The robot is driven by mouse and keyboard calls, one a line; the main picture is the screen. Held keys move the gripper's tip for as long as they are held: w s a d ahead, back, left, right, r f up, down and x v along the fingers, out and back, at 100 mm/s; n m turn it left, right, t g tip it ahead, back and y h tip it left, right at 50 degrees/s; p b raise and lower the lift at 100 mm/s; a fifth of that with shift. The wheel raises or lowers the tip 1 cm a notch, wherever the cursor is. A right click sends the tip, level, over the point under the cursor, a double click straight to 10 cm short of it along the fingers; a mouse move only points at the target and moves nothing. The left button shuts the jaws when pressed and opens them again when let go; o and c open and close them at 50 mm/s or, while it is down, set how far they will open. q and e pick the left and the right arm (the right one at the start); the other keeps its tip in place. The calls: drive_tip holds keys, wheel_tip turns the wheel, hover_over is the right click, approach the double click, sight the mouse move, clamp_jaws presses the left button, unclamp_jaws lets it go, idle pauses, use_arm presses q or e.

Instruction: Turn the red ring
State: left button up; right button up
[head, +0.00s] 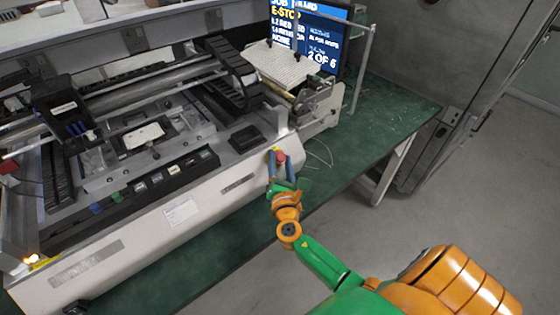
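The red ring (281,157) is a small round red part on the front right corner of the pale machine, with a little yellow just behind it. My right gripper (280,163) reaches up to it from below. Its two blue-grey fingers stand apart, one on each side of the red ring. The fingers look open, and whether either one touches the ring is too small to tell. The lower part of the ring is partly hidden by the fingers. My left gripper is not in view.
The pale machine (145,232) with rails and a carriage fills the left side. A screen (318,30) reading "E-STOP" stands at the back. The green table (395,100) has free room right of the machine. A thin cable lies near the ring.

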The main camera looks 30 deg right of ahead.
clamp_jaws()
drive_tip(key=shift+m, duration=0.3)
